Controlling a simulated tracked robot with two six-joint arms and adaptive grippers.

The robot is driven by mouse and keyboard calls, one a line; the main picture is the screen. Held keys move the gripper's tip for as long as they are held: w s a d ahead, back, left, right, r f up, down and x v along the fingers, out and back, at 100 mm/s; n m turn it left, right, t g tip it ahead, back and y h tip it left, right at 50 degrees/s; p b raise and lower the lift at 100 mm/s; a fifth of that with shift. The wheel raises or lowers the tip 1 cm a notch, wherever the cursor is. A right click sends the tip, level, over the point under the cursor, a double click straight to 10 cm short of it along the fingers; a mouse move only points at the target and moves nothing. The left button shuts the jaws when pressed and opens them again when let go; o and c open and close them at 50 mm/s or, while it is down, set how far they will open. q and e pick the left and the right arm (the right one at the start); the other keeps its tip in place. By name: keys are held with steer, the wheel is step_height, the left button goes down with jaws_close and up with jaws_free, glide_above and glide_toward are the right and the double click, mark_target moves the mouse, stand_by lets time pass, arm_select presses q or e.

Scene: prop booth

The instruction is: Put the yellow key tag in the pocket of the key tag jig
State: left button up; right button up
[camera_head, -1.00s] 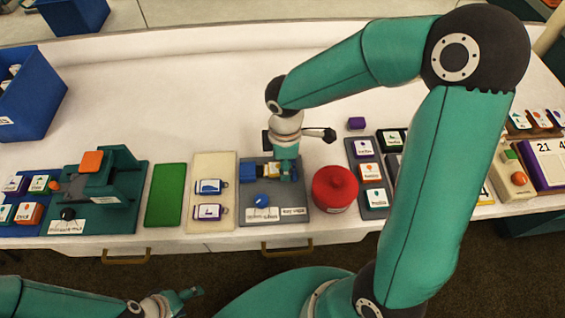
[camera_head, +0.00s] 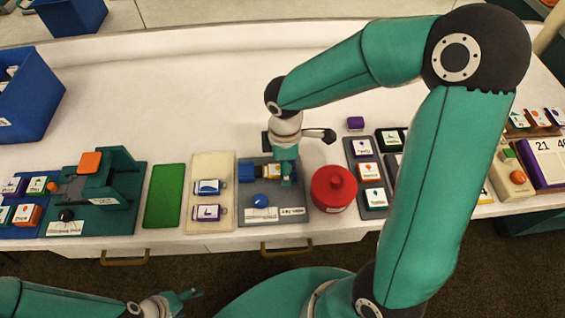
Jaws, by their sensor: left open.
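The key tag jig (camera_head: 243,217) is a grey plate near the front of the white table, with a blue knob and white label strips on it. The yellow key tag (camera_head: 272,171) shows as a small yellow patch at the jig's block, partly hidden by my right gripper. My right gripper (camera_head: 286,180) points down over the jig beside the yellow patch. Its fingers are seen from behind, so I cannot tell whether they grip the tag or whether the tag is in the pocket. My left gripper (camera_head: 185,297) is open and empty, low in front of the table.
A cream tray (camera_head: 211,168) with two white-labelled tags and a green mat (camera_head: 164,195) lie left of the jig. A red round container (camera_head: 334,188) stands close to its right. A green fixture (camera_head: 117,170) is further left.

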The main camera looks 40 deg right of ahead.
steer(key=shift+r, duration=0.15)
step_height(320, 180, up, 12)
steer(key=shift+f, duration=0.2)
stand_by(0.5)
